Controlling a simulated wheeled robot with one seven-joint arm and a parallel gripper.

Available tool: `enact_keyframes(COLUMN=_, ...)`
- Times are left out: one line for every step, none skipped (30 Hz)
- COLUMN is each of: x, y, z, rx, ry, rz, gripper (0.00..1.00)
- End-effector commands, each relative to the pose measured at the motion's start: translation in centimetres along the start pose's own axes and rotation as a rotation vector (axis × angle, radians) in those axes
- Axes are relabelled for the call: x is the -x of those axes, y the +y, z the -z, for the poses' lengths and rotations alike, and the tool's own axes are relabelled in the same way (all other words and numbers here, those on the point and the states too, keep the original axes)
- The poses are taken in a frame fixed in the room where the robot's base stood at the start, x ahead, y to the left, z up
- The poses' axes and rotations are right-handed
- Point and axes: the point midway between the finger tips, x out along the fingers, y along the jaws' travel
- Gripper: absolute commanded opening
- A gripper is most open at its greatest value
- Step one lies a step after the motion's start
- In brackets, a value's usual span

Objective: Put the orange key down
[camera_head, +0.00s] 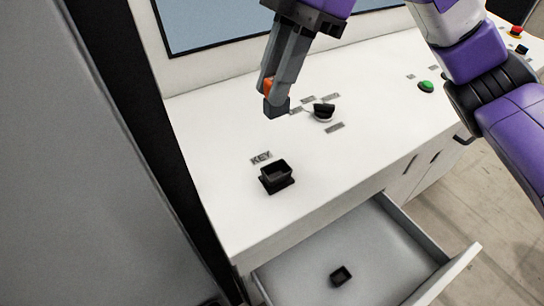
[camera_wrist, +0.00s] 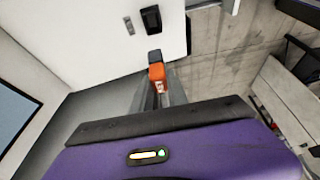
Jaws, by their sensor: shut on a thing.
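My gripper (camera_head: 272,88) is above the white console top and shut on the orange key (camera_head: 267,86). In the wrist view the orange key (camera_wrist: 157,73) sits between the fingers, with a dark end beyond its orange body. In the head view the fingers hide most of the orange part, and a dark block shows below them. A black square holder (camera_head: 276,176) stands on the console beside the KEY label (camera_head: 261,157), nearer the front and apart from the key. The holder also shows in the wrist view (camera_wrist: 151,19).
A black rotary knob (camera_head: 323,111) with labels is right of my gripper. A green button (camera_head: 426,86) and a red button (camera_head: 516,31) lie farther right. An open drawer (camera_head: 466,268) below holds a small black part (camera_head: 341,275). The console top around the holder is clear.

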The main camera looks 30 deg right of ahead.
Motion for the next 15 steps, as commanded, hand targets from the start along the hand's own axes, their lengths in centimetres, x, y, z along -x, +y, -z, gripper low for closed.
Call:
enact_keyframes(x=-1.3, y=-0.1, z=-0.5, rx=-0.001, ry=0.004, rz=0.005, gripper=0.0)
enact_keyframes(x=-2.0, y=-0.1, z=-0.7, rx=0.0, ry=0.004, rz=0.005, gripper=0.0)
enact_keyframes(x=-2.8, y=-0.1, z=-1.2, rx=-0.003, ry=0.003, rz=0.003, gripper=0.0)
enact_keyframes(x=-3.5, y=-0.1, z=-1.4, rx=-0.003, ry=0.004, rz=0.004, gripper=0.0)
enact_keyframes(x=-4.2, y=-0.1, z=-1.7, rx=-0.003, ry=0.003, rz=0.003, gripper=0.0)
enact_keyframes(x=-5.0, y=-0.1, z=-2.1, rx=-0.003, ry=0.002, rz=0.003, gripper=0.0)
enact_keyframes(x=-5.7, y=-0.1, z=-2.4, rx=-0.005, ry=0.001, rz=0.003, gripper=0.0)
enact_keyframes(x=-6.3, y=-0.1, z=-2.7, rx=-0.004, ry=0.002, rz=0.003, gripper=0.0)
enact_keyframes(x=-7.2, y=-0.1, z=-3.0, rx=-0.003, ry=0.002, rz=0.003, gripper=0.0)
enact_keyframes(x=-7.8, y=-0.1, z=-3.3, rx=-0.004, ry=0.001, rz=0.002, gripper=0.0)
enact_keyframes(x=-8.3, y=-0.1, z=-3.5, rx=-0.003, ry=0.001, rz=0.003, gripper=0.0)
enact_keyframes(x=-8.9, y=0.0, z=-3.8, rx=-0.003, ry=0.002, rz=0.001, gripper=0.0)
enact_keyframes(x=-9.4, y=-0.1, z=-3.9, rx=-0.003, ry=0.001, rz=0.002, gripper=0.0)
enact_keyframes(x=-9.7, y=-0.1, z=-4.0, rx=-0.003, ry=0.001, rz=0.002, gripper=0.0)
enact_keyframes(x=-10.1, y=0.0, z=-4.2, rx=-0.003, ry=0.0, rz=0.001, gripper=0.0)
